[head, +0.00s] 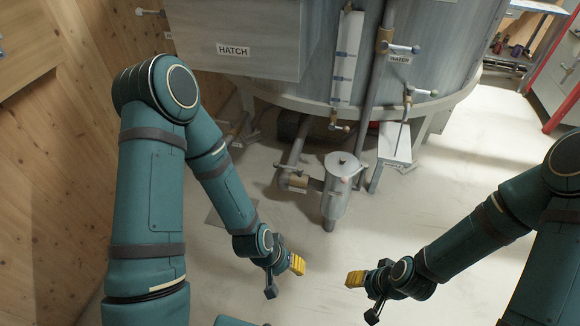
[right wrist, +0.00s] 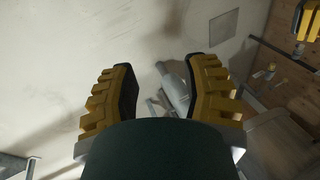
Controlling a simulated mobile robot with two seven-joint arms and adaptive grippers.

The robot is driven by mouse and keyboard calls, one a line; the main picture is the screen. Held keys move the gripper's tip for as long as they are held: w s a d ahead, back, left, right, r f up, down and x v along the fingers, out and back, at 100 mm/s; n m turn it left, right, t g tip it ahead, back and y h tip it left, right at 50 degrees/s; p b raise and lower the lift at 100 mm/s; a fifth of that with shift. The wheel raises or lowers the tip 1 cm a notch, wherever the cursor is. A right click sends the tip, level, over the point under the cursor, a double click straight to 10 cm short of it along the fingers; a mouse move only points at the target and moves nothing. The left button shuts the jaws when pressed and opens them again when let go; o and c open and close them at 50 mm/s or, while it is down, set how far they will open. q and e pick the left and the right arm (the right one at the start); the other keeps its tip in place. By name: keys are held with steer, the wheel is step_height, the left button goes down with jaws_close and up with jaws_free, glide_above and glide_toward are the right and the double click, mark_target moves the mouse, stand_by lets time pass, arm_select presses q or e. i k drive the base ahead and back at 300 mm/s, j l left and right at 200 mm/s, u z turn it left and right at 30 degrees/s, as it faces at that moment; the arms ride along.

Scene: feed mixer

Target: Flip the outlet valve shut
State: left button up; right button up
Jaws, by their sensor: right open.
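The likely outlet valve (head: 297,182) is a brass-coloured body on the low pipe under the tank, left of a grey canister; its small label is too small to read. A thin lever (head: 289,166) shows just above it. My left gripper (head: 285,275), with yellow finger pads, hangs over the floor in front of the valve, apart from it. My right gripper (head: 362,296) is open and empty, lower right of the canister. In the right wrist view its two yellow fingers stand wide apart (right wrist: 160,85), with a grey cylindrical shape beyond them.
The grey canister (head: 341,180) stands beside the valve. The tank (head: 430,65) above carries a WATER valve (head: 385,42), a sight tube (head: 346,60) and a HATCH box (head: 235,30). A wooden wall (head: 45,140) is at left. The pale floor (head: 325,250) between my grippers is clear.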

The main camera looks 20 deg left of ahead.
mark_target(300, 169)
steer(key=i, duration=0.35)
steer(key=i+l+u, duration=0.1)
steer(key=i, duration=0.2)
steer(key=u, duration=2)
steer(key=i+l, duration=0.35)
steer(key=l, duration=0.2)
steer(key=i+l, duration=0.35)
steer(key=l, duration=0.15)
